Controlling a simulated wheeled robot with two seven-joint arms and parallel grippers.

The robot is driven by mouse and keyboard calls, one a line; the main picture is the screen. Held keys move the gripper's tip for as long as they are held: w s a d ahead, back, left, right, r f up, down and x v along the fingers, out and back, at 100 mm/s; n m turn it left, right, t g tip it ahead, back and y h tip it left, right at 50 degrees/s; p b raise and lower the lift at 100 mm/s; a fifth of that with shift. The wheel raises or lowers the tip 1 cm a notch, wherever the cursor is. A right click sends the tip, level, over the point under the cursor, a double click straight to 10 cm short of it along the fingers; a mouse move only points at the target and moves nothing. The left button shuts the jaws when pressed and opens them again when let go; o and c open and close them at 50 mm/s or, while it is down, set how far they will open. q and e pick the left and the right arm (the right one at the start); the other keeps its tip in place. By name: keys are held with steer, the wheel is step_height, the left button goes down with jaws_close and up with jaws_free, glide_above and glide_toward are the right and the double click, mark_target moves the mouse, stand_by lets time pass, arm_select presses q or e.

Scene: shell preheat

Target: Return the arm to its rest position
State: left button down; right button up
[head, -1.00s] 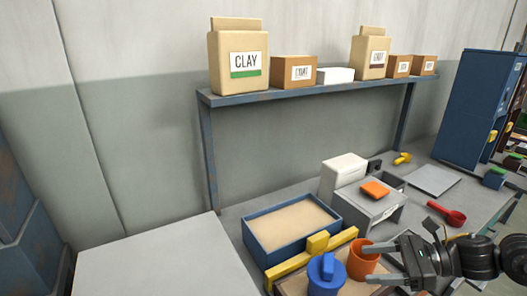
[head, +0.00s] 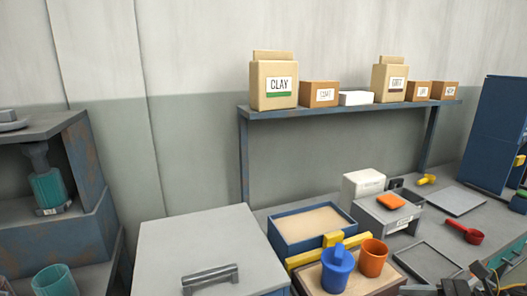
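My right gripper (head: 436,289) is at the bottom right edge of the head view, pointing left and partly cut off by the frame. One dark finger shows; the gap between the fingers is out of view. An orange cup (head: 372,259) stands upright up and left of it, apart from it. My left gripper is not in view.
A grey lidded box with a handle (head: 210,279) stands at the lower left. A sand tray (head: 283,237), yellow bar (head: 306,258), grey scale-like unit (head: 405,219), red scoop (head: 466,232) and dark-rimmed tray (head: 428,262) are on the bench. A shelf (head: 350,107) with labelled packages is above.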

steer(key=w+d+f+m+t+h, duration=0.25)
steer(key=w+d+f+m, duration=0.2)
steer(key=f+m, duration=0.35)
steer(key=w+d+f+m+t+h, duration=0.25)
steer(key=d+f+m+t, duration=0.2)
steer(key=f+m, duration=0.35)
steer(key=s+d+f+m+g+h, duration=0.1)
steer(key=s+f+m+h, duration=0.2)
steer(key=f+m, duration=0.7)
steer(key=s+d+f+m+g+h, duration=0.1)
steer(key=s+d+f+m+h, duration=0.3)
steer(key=f, duration=1.1)
steer(key=s+a+f+m+g, duration=0.3)
steer(key=s+a+f+m, duration=0.3)
steer(key=s+f, duration=0.5)
steer(key=s+a+f+m+g, duration=0.4)
steer(key=s+a+f+m, duration=0.15)
steer(key=s+f, duration=0.5)
steer(key=s+a+f+m+g, duration=0.1)
steer(key=s+a+f+m, duration=0.1)
steer(key=s, duration=0.5)
steer(key=s+a+f+m+g, duration=0.2)
steer(key=s+a+m, duration=0.1)
steer(key=s+a, duration=0.2)
steer(key=shift+s+h, duration=0.4)
steer(key=shift+s, duration=0.5)
